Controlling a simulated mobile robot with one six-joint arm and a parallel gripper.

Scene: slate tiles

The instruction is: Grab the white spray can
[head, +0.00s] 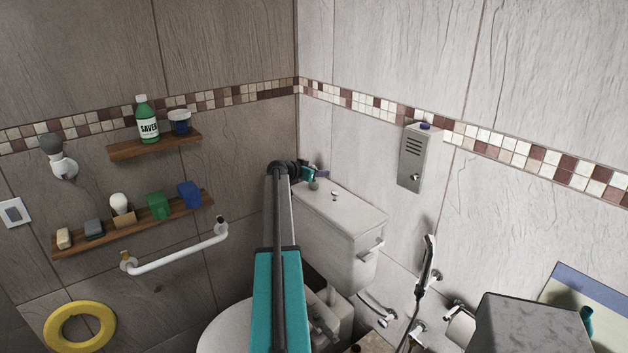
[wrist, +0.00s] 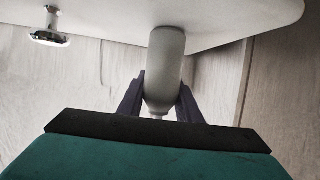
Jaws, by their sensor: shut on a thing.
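The white spray can (wrist: 166,58), greyish in this light, is between the two dark fingers of my gripper (wrist: 162,96) in the wrist view. My gripper is shut on the can near its narrowing nozzle end. The other end of the can meets the white toilet tank lid (wrist: 225,14) in the picture; I cannot tell whether it rests on it or is just above. In the head view my gripper (head: 318,174) is over the tank's back left corner, and the can (head: 314,185) is small and partly hidden there.
The toilet tank (head: 340,240) stands in the corner, with a flush button (head: 335,195) on its lid, also in the wrist view (wrist: 50,37). A metal dispenser (head: 414,158) is on the right wall. Wooden shelves (head: 150,147) and a white grab bar (head: 178,256) are on the left wall.

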